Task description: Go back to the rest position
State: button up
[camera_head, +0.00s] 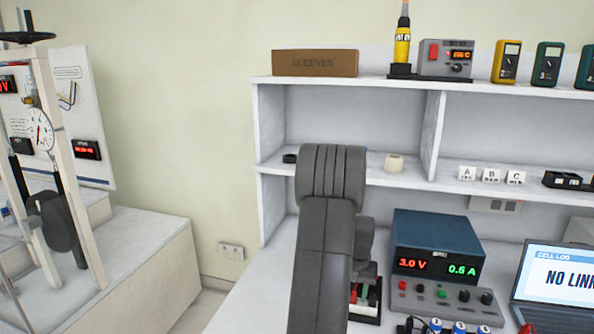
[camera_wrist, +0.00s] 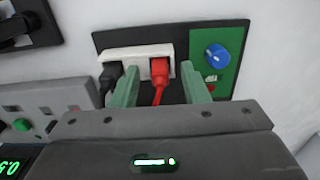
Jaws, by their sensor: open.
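In the wrist view my gripper (camera_wrist: 160,80) shows two green fingers, spread apart. A red plug (camera_wrist: 159,70) with a red lead sits in a white socket block (camera_wrist: 138,52), and it shows between the fingers with gaps beside it. A black plug (camera_wrist: 111,76) is in the same block, just left of the left finger. Part of the socket fixture (camera_head: 368,305) shows just right of the arm.
The fixture has a green plate with a blue knob (camera_wrist: 217,55). A power supply (camera_head: 437,247) reading 3.0 V and 0.5 A stands right of my arm, with a laptop (camera_head: 556,275) farther right. A shelf (camera_head: 400,178) stands behind. A test stand (camera_head: 60,180) is at left.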

notch_tip(320, 180, up, 13)
notch_tip(320, 180, down, 13)
jog(key=shift+r+p, duration=0.1)
jog(key=shift+p, duration=0.3)
notch_tip(320, 180, up, 8)
jog(key=p, duration=0.5)
jog(key=shift+r, duration=0.25)
jog(key=shift+f, duration=0.1)
